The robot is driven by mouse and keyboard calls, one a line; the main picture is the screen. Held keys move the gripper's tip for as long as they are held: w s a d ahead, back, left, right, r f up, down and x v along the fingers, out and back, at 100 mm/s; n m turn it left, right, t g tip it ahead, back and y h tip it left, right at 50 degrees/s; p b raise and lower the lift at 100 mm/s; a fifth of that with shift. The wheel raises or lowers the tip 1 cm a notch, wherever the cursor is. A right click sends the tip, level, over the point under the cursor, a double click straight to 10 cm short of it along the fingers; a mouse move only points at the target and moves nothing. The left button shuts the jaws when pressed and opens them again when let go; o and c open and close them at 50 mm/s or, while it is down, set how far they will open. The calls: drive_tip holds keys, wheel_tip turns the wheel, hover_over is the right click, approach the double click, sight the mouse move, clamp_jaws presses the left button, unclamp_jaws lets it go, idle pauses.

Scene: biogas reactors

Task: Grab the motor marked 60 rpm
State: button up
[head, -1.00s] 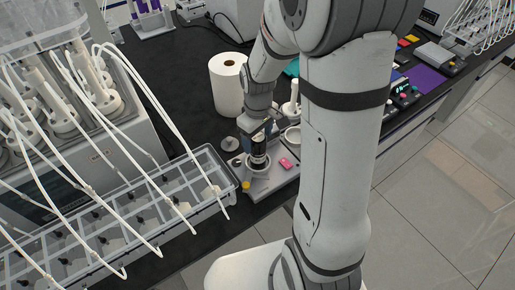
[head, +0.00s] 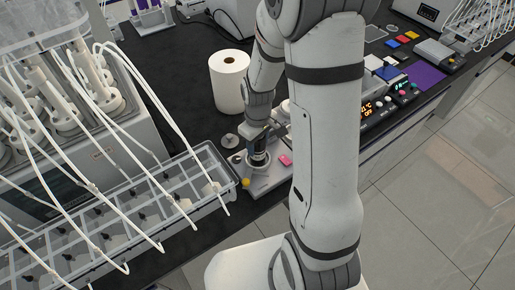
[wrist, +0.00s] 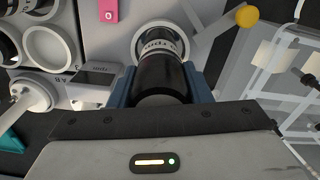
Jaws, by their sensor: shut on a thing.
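The motor is a dark cylinder (wrist: 162,72) with a pale printed band near its far end in the wrist view. The print seems to include "rpm"; I cannot read the number for sure. My gripper (wrist: 161,88) has its two blue fingers shut on the motor's sides. In the head view my gripper (head: 257,137) points down with the motor (head: 258,150) under it. The motor's far end is at a round pale ring on the grey plate (head: 264,183). I cannot tell whether it is seated there or just above.
A pink block (head: 286,160) and a yellow knob (head: 246,183) are on the plate. A clear compartment tray (head: 190,160) with white hoses stands close at left. A paper roll (head: 229,85) stands behind. Control boxes (head: 372,107) line the bench at right.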

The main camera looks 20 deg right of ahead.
drive_tip(key=c, duration=0.8)
